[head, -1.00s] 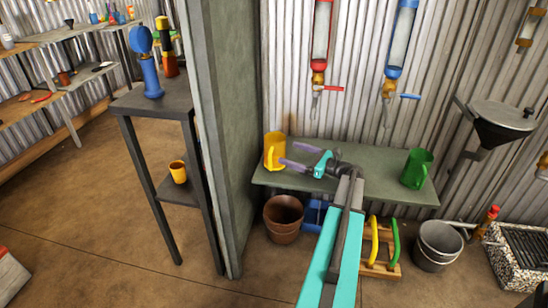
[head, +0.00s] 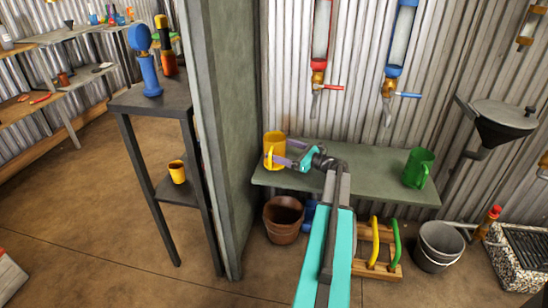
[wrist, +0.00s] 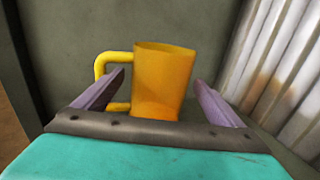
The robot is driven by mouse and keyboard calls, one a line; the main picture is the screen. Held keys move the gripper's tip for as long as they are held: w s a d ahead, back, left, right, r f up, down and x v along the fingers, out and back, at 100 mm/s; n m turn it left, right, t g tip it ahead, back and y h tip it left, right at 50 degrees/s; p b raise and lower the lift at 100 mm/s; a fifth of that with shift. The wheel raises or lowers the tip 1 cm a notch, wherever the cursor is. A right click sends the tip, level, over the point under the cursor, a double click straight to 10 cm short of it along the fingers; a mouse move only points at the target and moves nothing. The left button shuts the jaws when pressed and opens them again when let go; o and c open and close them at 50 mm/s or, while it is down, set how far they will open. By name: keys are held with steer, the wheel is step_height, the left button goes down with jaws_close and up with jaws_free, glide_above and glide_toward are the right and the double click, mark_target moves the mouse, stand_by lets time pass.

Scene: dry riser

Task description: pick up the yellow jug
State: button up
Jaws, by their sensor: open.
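The yellow jug (head: 275,150) stands upright at the left end of the grey-green bench, close to the grey partition. It also shows in the wrist view (wrist: 163,82), with its handle on the left. My gripper (head: 284,153) is open and level with the jug, reaching in from its right in the head view. In the wrist view, its purple fingers (wrist: 158,88) appear one on each side of the jug. The left finger overlaps the space inside the handle loop. Whether either finger touches the jug, I cannot tell.
The bench (head: 365,172) also carries a green jug (head: 418,168) at its right end. The grey partition (head: 222,130) rises close on the left. Red (head: 320,50) and blue (head: 401,40) tubes with taps hang above. Pots and a wooden rack (head: 376,268) stand below.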

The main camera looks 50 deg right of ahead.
mark_target(274, 145)
steer(key=shift+x, duration=1.5)
steer(key=c, duration=1.2)
steer(key=shift+r, duration=0.45)
step_height(274, 145, up, 3)
steer(key=shift+r+p, duration=0.15)
steer(key=shift+p, duration=0.55)
steer(key=p+v, duration=0.1)
steer(key=v, duration=0.4)
steer(key=a+p+v, duration=0.1)
steer(key=v, duration=0.4)
steer(key=a+v, duration=0.1)
steer(key=v, duration=0.5)
steer(key=shift+s+a+r+p, duration=0.2)
steer(key=shift+s+r+p, duration=0.1)
steer(key=shift+p, duration=0.1)
steer(key=shift+w+a, duration=0.1)
steer(key=shift+w, duration=0.05)
